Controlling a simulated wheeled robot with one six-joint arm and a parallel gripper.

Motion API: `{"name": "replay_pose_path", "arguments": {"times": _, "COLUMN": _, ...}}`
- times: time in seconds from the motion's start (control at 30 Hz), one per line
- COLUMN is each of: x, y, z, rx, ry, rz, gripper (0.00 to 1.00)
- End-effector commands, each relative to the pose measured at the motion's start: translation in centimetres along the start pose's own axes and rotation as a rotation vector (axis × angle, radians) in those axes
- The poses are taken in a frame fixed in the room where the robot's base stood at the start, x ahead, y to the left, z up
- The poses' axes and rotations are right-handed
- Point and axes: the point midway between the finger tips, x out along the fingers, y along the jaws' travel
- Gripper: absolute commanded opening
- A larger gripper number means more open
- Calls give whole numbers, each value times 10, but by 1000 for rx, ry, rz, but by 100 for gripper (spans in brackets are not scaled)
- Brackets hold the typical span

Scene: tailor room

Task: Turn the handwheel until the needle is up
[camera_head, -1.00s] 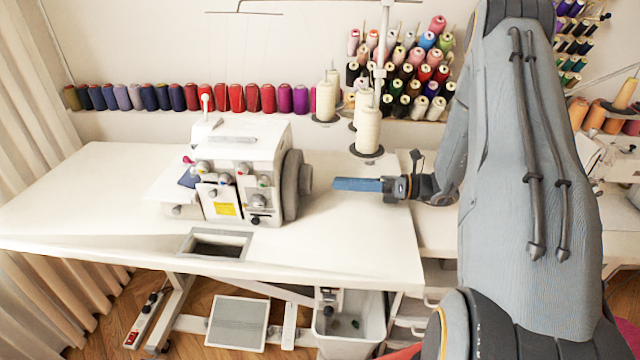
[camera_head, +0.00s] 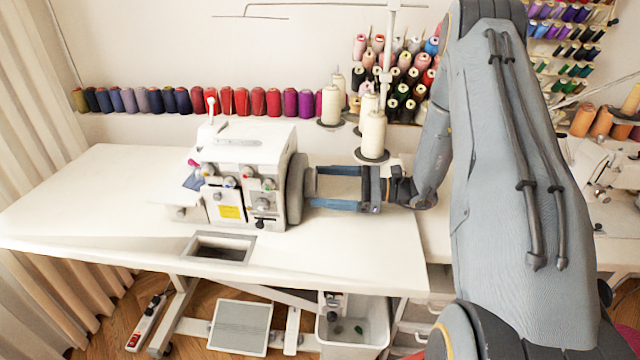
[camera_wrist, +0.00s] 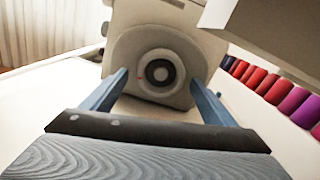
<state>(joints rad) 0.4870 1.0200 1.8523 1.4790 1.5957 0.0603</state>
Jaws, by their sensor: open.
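The white sewing machine (camera_head: 243,160) stands on the white table, with its grey round handwheel (camera_head: 296,188) on its right side. My gripper (camera_head: 312,186) is open beside the handwheel, its two blue fingers pointing left towards it, one above the other in the head view. In the wrist view the handwheel (camera_wrist: 158,72) faces me, with a dark ring and a pale centre. The fingertips (camera_wrist: 158,78) show on either side of its hub. I cannot tell whether they touch it. The needle cannot be made out.
Cream thread cones (camera_head: 373,135) on a stand rise behind my gripper. A row of coloured spools (camera_head: 240,101) lines the wall. The table (camera_head: 110,195) is clear on the left, with a rectangular opening (camera_head: 218,247) in front of the machine.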

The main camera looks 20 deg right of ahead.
Motion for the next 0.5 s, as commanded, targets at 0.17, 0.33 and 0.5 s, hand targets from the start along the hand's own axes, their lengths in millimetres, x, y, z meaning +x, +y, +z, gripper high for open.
{"name": "replay_pose_path", "arguments": {"times": 0.17, "x": 14, "y": 0, "z": 0, "rx": 1, "ry": -1, "rz": 1, "gripper": 80}}
{"name": "replay_pose_path", "arguments": {"times": 0.33, "x": 15, "y": 0, "z": 0, "rx": 1, "ry": 0, "rz": 0, "gripper": 80}}
{"name": "replay_pose_path", "arguments": {"times": 0.5, "x": 15, "y": 0, "z": 0, "rx": 1, "ry": 0, "rz": -1, "gripper": 72}}
